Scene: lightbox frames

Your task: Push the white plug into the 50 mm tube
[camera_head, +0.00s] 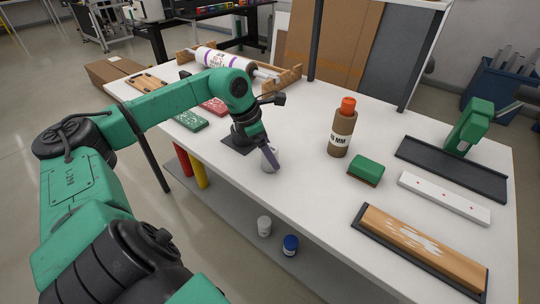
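My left arm reaches in from the left over the white table (310,190). Its gripper (268,160) points down at the table's near edge. A small white cylinder (274,158), which looks like the white plug, is right at the fingers and partly hidden by a dark finger. I cannot tell whether the fingers grip it or are beside it. A brown tube (341,128) stands upright to the right, with an orange plug (348,105) in its top. Its label ends in MM, but the number is too small to read surely. My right gripper is out of view.
A green block (366,169), a white strip (443,197), a wood board (420,243) and a black tray (450,168) with a green tool (470,127) lie to the right. A wooden rack (287,78) stands behind. Two small jars (264,226) (290,244) are on the lower shelf.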

